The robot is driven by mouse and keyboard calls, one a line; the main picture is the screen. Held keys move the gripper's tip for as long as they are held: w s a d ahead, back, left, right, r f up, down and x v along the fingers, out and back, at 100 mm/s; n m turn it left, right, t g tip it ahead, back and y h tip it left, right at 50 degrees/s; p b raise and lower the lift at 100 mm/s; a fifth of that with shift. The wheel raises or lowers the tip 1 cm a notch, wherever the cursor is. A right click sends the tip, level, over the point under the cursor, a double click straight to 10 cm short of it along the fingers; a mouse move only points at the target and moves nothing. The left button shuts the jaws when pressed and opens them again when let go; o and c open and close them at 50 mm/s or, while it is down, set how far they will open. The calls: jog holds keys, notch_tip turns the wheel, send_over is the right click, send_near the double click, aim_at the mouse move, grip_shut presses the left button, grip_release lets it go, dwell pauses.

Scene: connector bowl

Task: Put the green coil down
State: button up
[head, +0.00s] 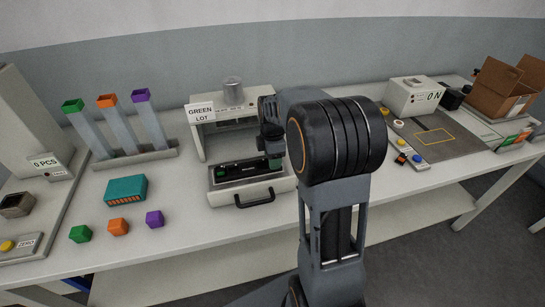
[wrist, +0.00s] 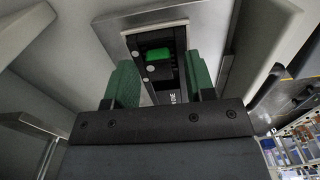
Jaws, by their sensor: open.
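A small green piece (head: 222,172), which I take to be the green coil, sits in a black holder in the drawer (head: 279,185) of the machine marked GREEN LOT (head: 197,140). In the wrist view the green piece (wrist: 159,55) lies in the dark holder (wrist: 172,38), beyond my fingertips. My gripper (wrist: 160,78) is open, with its green finger pads apart and nothing held between them. In the head view my gripper (head: 273,160) is over the right part of the drawer, partly hidden by my arm.
A green block (head: 80,233), an orange block (head: 118,226) and a purple block (head: 154,218) lie in front of a teal box (head: 125,190). Three tubes stand in a rack (head: 135,159) behind. A cardboard box (head: 497,88) stands far right. The table front by the blocks is clear.

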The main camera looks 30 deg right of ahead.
jog(key=shift+r, duration=0.1)
notch_tip(320, 180, up, 12)
jog(key=p, duration=0.1)
jog(key=s+a+f+m+t, duration=0.1)
jog(key=s+a+f+m, duration=0.2)
jog(key=s+a+m, duration=0.2)
jog(key=s+a+f+m+t, duration=0.2)
jog(key=s+a+f+m, duration=0.1)
jog(key=s+m, duration=0.7)
jog(key=shift+s+a+m, duration=0.4)
jog(key=shift+s+a, duration=0.15)
jog(key=shift+a, duration=0.35)
